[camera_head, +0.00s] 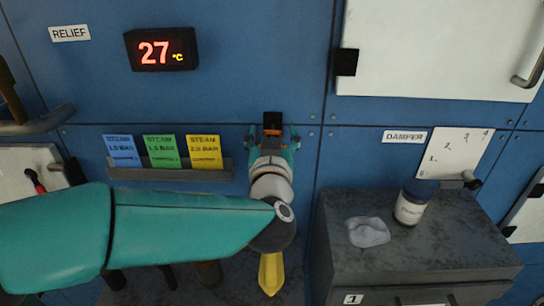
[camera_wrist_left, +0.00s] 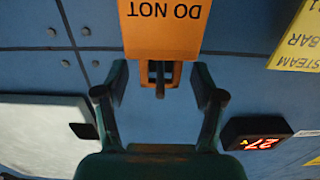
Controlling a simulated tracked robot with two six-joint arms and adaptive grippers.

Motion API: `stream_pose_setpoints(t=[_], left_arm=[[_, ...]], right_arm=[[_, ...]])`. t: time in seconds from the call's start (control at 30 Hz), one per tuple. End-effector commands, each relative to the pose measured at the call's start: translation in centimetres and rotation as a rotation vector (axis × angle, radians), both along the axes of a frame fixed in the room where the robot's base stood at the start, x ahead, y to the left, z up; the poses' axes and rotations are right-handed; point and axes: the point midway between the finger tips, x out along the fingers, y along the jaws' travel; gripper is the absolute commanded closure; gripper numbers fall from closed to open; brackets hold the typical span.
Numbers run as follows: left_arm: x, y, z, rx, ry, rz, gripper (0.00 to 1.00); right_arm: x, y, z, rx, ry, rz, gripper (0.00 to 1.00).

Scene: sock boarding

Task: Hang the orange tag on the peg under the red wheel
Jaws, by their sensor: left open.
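The orange tag (camera_wrist_left: 165,30) shows large in the left wrist view, its "DO NOT" lettering upside down. Its slotted end lies around a dark peg or hook (camera_wrist_left: 160,80) at the blue wall; whether they touch is unclear. In the head view only a small orange piece of the tag (camera_head: 272,130) shows, at the gripper. My left gripper (camera_wrist_left: 160,93) is open, its fingers on either side of the tag's slotted end and apart from it. It also shows in the head view (camera_head: 274,138), facing the wall. The red wheel and the peg under it are not in view. My right gripper is not in view.
A rack (camera_head: 170,172) of blue, green and yellow steam cards is left of the gripper. A temperature display (camera_head: 161,49) reads 27. A dark cabinet (camera_head: 420,235) at right bears a jar (camera_head: 411,205) and a crumpled clear item (camera_head: 367,231). A white panel (camera_head: 440,45) is upper right.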

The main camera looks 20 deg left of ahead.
Motion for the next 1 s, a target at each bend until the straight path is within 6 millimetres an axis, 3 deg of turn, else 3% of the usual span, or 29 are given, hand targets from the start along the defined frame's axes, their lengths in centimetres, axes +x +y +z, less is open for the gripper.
stream_pose_setpoints(t=[0.27, 0.6, 1.0], left_arm=[[0.30, 0.03, -0.02, -0.001, 0.000, -0.001, 0.33], [0.27, 0.04, -0.01, -0.001, 0.000, -0.001, 0.90], [0.27, 0.08, 0.56, -0.002, -0.003, 0.000, 0.91]], right_arm=[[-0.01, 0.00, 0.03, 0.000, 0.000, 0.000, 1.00], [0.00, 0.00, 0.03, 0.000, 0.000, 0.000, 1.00], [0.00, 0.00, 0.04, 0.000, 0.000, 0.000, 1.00]])
